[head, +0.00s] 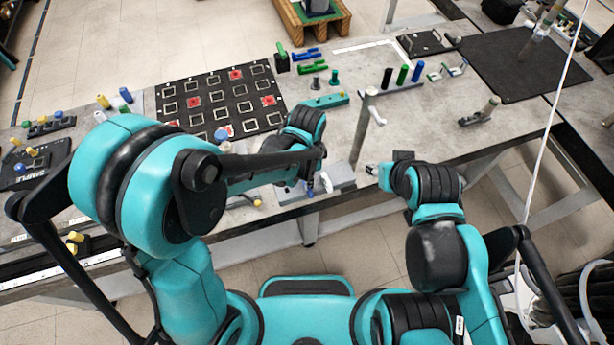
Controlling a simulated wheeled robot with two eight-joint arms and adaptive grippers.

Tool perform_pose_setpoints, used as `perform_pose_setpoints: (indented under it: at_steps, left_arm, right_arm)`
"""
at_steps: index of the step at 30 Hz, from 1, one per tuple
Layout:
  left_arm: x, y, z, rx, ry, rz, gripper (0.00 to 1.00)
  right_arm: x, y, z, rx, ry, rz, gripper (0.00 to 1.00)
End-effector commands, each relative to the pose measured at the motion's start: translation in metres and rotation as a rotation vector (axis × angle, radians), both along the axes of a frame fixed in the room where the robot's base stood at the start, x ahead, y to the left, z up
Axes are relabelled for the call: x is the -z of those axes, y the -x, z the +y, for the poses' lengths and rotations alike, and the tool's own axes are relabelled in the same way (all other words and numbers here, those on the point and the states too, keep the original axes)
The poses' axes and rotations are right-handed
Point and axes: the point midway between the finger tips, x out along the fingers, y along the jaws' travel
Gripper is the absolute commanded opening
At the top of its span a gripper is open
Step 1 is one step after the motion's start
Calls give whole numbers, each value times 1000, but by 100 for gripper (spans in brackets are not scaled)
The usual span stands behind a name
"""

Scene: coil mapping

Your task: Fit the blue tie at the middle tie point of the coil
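My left gripper (317,184) points down over a light grey fixture (342,178) at the table's front edge. A small blue piece (310,191) shows at its fingertips; I cannot tell whether it is the blue tie or whether the fingers are closed on it. My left wrist and forearm cover much of this spot. I cannot make out the coil or its middle tie point. My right gripper (374,171) is right of the fixture, near the front edge; its fingers are too small to read.
A black board (205,87) with square frames and red pieces lies behind my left arm. A grey post (362,125) stands between my grippers. Blue and green clips (308,54) and a rack of coloured handles (402,78) lie farther back.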

Motion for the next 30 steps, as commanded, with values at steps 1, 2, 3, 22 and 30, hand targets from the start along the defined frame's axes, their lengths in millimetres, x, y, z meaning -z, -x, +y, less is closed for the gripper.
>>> perform_pose_setpoints:
  at_steps: [1,2,3,22,30]
  left_arm:
    - [0,0,0,0,0,0,1]
    - [0,0,0,0,0,0,0]
    - [0,0,0,0,0,0,0]
    - [-7,0,0,0,0,0,0]
    - [-14,0,0,0,0,0,0]
  right_arm:
    - [0,0,0,0,0,0,40]
    - [0,0,0,0,0,0,40]
    - [0,0,0,0,0,0,40]
    - [-5,0,0,0,0,0,40]
    - [-9,0,0,0,0,0,40]
